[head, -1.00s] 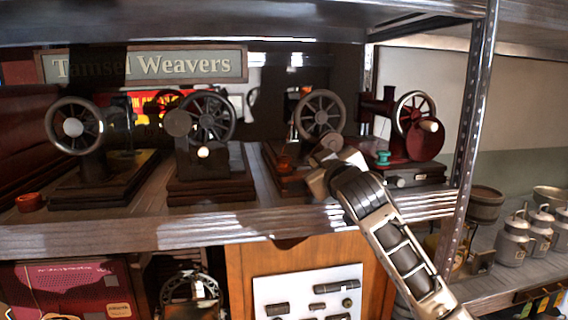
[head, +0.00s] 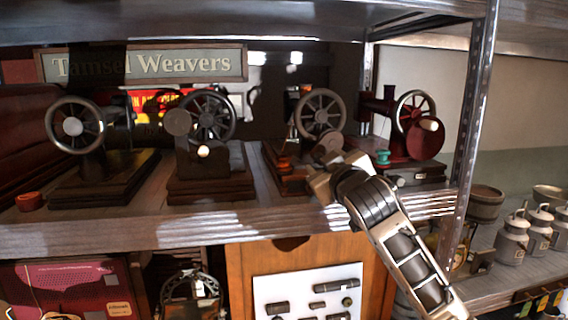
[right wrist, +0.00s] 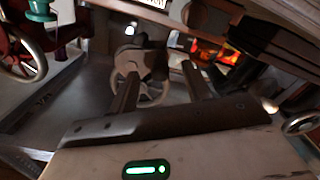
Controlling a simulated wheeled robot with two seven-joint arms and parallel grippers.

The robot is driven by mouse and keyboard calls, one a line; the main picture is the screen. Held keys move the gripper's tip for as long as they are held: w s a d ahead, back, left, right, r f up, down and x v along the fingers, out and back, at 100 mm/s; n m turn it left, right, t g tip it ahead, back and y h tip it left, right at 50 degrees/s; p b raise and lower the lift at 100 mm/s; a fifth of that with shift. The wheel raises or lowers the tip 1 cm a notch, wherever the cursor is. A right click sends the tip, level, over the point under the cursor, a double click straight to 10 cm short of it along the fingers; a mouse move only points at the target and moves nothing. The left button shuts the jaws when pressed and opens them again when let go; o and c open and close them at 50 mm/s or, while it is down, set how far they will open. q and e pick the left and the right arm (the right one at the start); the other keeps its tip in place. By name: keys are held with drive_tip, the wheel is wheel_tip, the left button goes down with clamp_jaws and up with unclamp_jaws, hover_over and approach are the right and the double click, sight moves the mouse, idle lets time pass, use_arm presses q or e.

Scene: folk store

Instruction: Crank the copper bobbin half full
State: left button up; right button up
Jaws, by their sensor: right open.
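A dark winding machine with a spoked wheel (head: 319,114) stands on the shelf, third from the left. A small orange-brown bobbin (head: 284,161), apparently the copper one, sits low at its left side; how much is wound on it is too small to tell. A rounded grey-brown crank part (head: 327,146) shows just beyond my right gripper (head: 338,168). In the right wrist view my right gripper (right wrist: 157,85) is open, its two fingers apart, with the crank part (right wrist: 143,64) and spoked wheel beyond and between them. Contact cannot be told. My left gripper is not in view.
A red machine (head: 424,142) with a teal bobbin (head: 383,156) stands close on the right. Two dark machines stand to the left, with an orange spool (head: 30,201) at the far left. A metal post (head: 474,130) and the shelf's front edge (head: 150,233) bound the space.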

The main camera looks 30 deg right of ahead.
drive_tip(key=v, duration=0.6)
drive_tip(key=shift+s, duration=0.2)
idle(0.5)
drive_tip(key=s+a+f+n+g+y, duration=0.15)
drive_tip(key=a+f, duration=0.35)
drive_tip(key=f, duration=0.8)
drive_tip(key=s+a+f+g+y, duration=0.1)
drive_tip(key=a+f+g+y, duration=0.2)
drive_tip(key=f, duration=1)
drive_tip(key=s+a+f+g+y, duration=0.1)
drive_tip(key=s+a+f+y, duration=0.1)
drive_tip(key=s+a+f, duration=0.4)
drive_tip(key=s+a+f+m+g+y, duration=0.1)
drive_tip(key=s+a+f, duration=0.6)
drive_tip(key=s+f, duration=0.5)
drive_tip(key=shift+f+g+y, duration=0.35)
drive_tip(key=shift+f, duration=0.65)
